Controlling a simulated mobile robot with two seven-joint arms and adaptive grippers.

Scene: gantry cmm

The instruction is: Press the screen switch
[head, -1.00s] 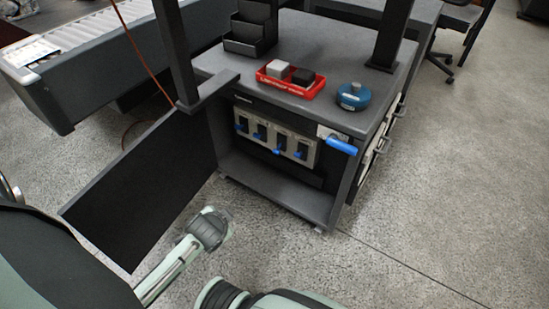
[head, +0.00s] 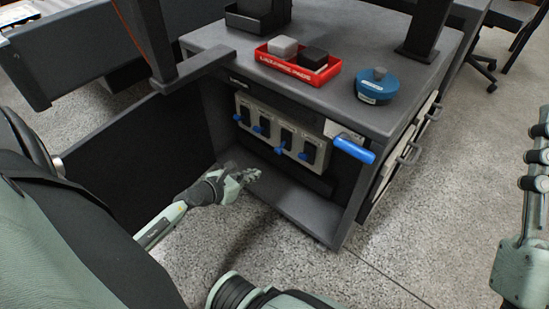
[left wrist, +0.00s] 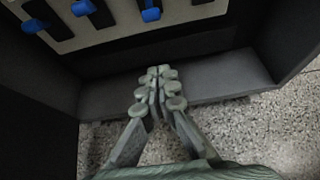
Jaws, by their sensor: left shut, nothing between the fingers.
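A grey switch panel (head: 268,130) with several dark switches, each with a blue lever, is mounted inside the open cabinet (head: 335,232). Its lower part with blue levers (left wrist: 150,14) shows at the top left of the left wrist view. I cannot read which is the screen switch. My left gripper (head: 250,176) is shut and empty, in front of and below the panel, apart from the levers. In the left wrist view its fingertips (left wrist: 158,72) are together over the cabinet floor. My right gripper (head: 536,158) is partly cut off at the right edge; its jaws cannot be judged.
The cabinet's black door (head: 150,150) stands open at left. A blue handle (head: 354,150) sticks out right of the panel. On top are a red tray (head: 285,64) with two blocks and a blue round object (head: 377,88).

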